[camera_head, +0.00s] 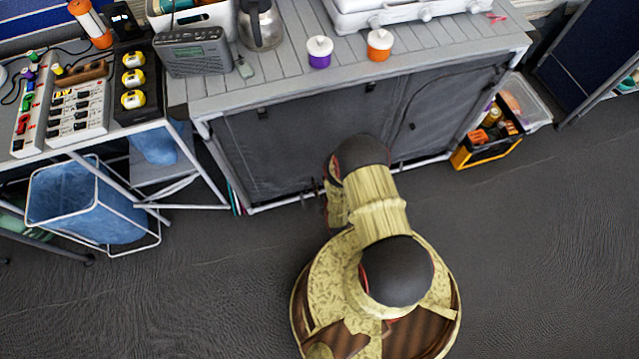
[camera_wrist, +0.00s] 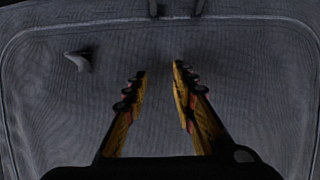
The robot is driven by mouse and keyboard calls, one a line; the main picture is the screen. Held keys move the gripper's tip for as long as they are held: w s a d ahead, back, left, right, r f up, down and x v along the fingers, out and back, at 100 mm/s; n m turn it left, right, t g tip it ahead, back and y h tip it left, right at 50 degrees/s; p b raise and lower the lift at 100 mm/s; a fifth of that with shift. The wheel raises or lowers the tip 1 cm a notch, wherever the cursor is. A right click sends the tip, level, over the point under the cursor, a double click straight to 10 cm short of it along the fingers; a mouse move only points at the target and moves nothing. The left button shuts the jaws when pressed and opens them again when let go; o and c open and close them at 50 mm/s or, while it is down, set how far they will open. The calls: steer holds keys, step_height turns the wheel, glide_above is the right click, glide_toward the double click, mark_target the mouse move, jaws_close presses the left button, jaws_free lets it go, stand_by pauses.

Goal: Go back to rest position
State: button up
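My gripper (camera_wrist: 159,70) shows in the wrist view with its two yellow and black fingers apart and nothing between them. It faces the dark grey fabric front (camera_wrist: 225,60) of the kitchen unit. In the head view my arm is folded low in front of that fabric front (camera_head: 290,145), above the floor. My gripper's fingers are mostly hidden by my arm in the head view.
A tool crate (camera_head: 487,140) stands right, a blue basket (camera_head: 85,205) left. The floor (camera_head: 540,260) at right is clear.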

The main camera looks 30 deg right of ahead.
steer(key=shift+r, duration=0.35)
stand_by(0.4)
